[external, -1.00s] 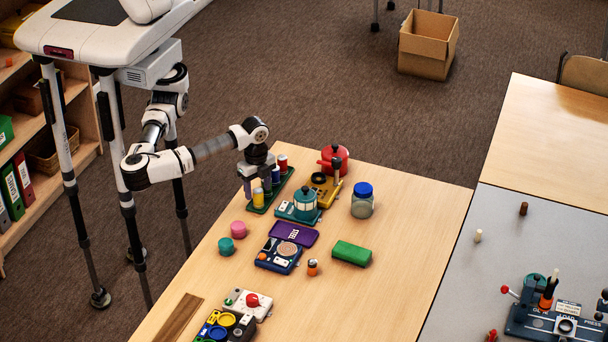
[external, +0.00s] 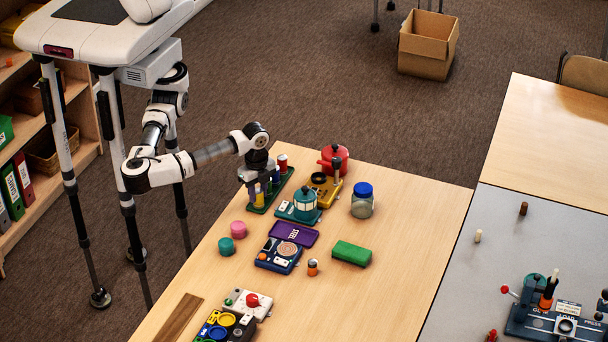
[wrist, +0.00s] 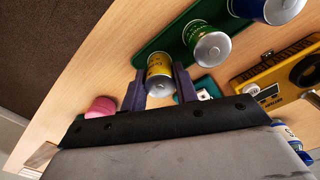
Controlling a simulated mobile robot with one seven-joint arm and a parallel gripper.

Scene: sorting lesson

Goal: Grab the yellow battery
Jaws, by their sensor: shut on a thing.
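The yellow battery (wrist: 159,75) stands at the near end of the green holder (wrist: 150,50) in the wrist view, between the two dark fingers of my gripper (wrist: 161,88). The fingers are shut on its sides. In the external view my gripper (external: 261,190) points down over the same end of the green holder, and the yellow battery (external: 259,196) is partly hidden by the fingers. It looks upright and at or very near the holder; any small gap cannot be told.
A green battery (wrist: 208,43) and a blue one (wrist: 265,8) stand farther along the holder. A red cylinder (external: 282,161), a teal lantern (external: 305,200) and a yellow device (external: 325,187) are close by. A pink round piece (external: 238,228) lies nearer.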

